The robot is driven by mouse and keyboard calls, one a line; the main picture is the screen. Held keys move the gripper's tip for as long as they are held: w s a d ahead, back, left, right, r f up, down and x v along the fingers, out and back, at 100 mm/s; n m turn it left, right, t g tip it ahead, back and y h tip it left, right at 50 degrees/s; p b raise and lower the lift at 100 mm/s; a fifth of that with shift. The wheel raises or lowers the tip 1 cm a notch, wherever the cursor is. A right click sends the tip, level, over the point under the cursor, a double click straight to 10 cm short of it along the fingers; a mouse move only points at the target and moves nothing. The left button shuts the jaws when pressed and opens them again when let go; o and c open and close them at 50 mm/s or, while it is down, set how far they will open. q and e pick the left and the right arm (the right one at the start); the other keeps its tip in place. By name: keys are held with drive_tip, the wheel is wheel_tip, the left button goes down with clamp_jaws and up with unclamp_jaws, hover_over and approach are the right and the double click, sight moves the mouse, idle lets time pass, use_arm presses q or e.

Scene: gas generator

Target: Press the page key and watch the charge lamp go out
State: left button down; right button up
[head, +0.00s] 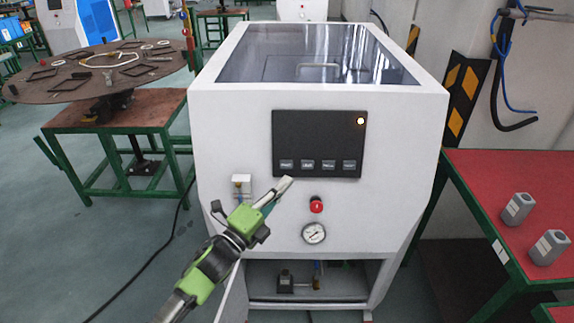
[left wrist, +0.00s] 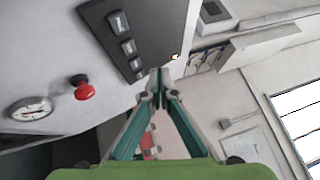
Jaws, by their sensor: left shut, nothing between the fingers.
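The black control panel (head: 320,130) is on the front of the white gas generator (head: 230,130).
A red knob (head: 316,205) and a pressure gauge (head: 314,233) sit below the panel. A small white fitting (head: 241,184) is left of them. The lower compartment is open. A red-topped table (head: 490,190) stands at right, a round-topped one (head: 100,72) at left.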

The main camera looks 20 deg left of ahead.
sight(286, 164)
use_arm(q)
drive_tip(key=w+a+f+b, duration=0.2)
drive_tip(key=w+b, duration=0.3)
drive_tip(key=w, duration=0.3)
drive_tip(key=shift+a+f, duration=0.15)
drive_tip(key=shift+f, duration=0.15)
idle(0.6)
drive_tip(key=shift+w+b, duration=0.1)
drive_tip(key=shift+b, duration=0.2)
idle(0.4)
drive_tip(key=shift+w+a+f, duration=0.15)
drive_tip(key=shift+w, duration=0.2)
